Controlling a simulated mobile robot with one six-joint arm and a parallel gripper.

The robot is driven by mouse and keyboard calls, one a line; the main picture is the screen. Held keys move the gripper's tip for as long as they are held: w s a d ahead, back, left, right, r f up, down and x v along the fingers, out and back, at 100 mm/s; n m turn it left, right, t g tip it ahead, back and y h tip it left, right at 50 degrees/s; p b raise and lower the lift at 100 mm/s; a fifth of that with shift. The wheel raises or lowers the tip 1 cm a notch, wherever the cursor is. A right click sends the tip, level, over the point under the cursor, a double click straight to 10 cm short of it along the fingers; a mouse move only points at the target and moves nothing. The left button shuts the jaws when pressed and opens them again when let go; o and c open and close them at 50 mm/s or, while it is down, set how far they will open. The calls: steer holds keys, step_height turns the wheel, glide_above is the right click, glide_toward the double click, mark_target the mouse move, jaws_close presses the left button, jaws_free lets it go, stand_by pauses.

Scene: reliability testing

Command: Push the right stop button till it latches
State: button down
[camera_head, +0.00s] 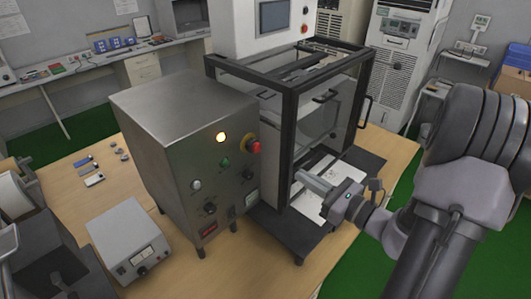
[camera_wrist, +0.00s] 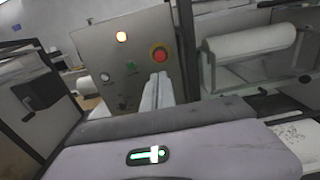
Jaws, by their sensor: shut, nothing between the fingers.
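A red stop button with a yellow collar (camera_head: 254,146) sits at the upper right of the steel control box's front panel (camera_head: 207,180). It also shows in the wrist view (camera_wrist: 160,54), just above my fingertips. My gripper (camera_head: 300,178) is shut and empty, in front and to the right of the box, pointing toward its panel. In the wrist view the closed fingers (camera_wrist: 158,82) overlap the panel below the button; they appear apart from it. A smaller red button (camera_head: 304,28) is on the white machine behind. Whether the collared button is latched cannot be told.
An orange lamp (camera_head: 221,136) is lit on the panel, with a green button (camera_head: 225,162) and knobs below. A black-framed clear enclosure (camera_head: 325,110) stands right of the box. A small grey meter box (camera_head: 129,240) is at the left front, with bare table beside it.

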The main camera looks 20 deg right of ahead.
mark_target(258, 149)
steer(key=x, duration=1.3)
steer(key=shift+w+a+b, duration=0.15)
steer(key=shift+w+b, duration=0.1)
steer(key=shift+b, duration=0.1)
steer(key=shift+w+a, duration=0.1)
steer(key=shift+w, duration=0.15)
